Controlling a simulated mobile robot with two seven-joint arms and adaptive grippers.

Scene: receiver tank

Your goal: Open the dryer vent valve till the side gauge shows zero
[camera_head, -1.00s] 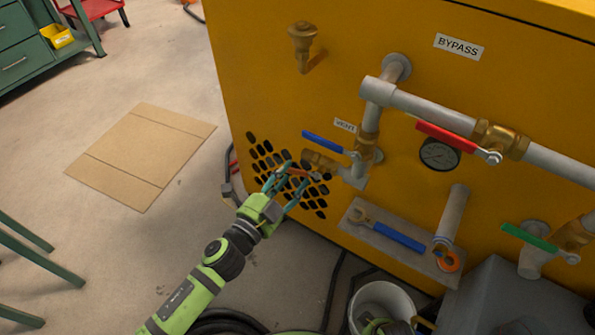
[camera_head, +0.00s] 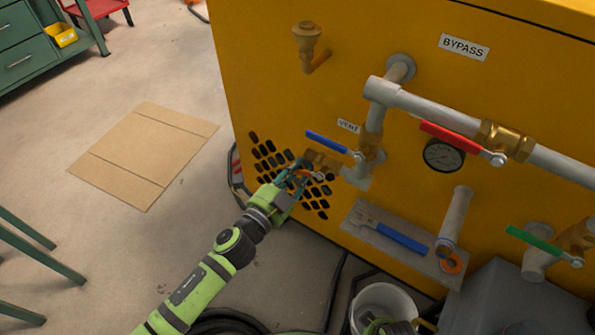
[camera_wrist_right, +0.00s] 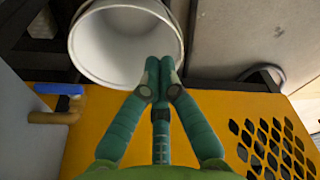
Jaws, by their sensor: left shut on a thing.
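The VENT label (camera_head: 348,126) is on the yellow panel above a blue lever (camera_head: 327,142) on a brass valve body. The lever lies across the pipe, pointing up-left. Below it is a brass fitting (camera_head: 322,160) with a small orange-red bar (camera_head: 318,177) beside it. My left gripper (camera_head: 298,173) is shut on this bar, whose held end the fingers partly hide. The side gauge (camera_head: 443,154) is round with a black rim; its reading is too small to tell. My right gripper (camera_wrist_right: 157,72) is shut with tips together and empty, in front of the white bucket.
The white bucket (camera_head: 382,304) stands on the floor by the panel. A red lever (camera_head: 456,135) and a green lever (camera_head: 536,240) are on other pipes. A blue-handled wrench (camera_head: 400,236) lies on a grey plate. Cardboard (camera_head: 145,153) lies on the floor at left.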

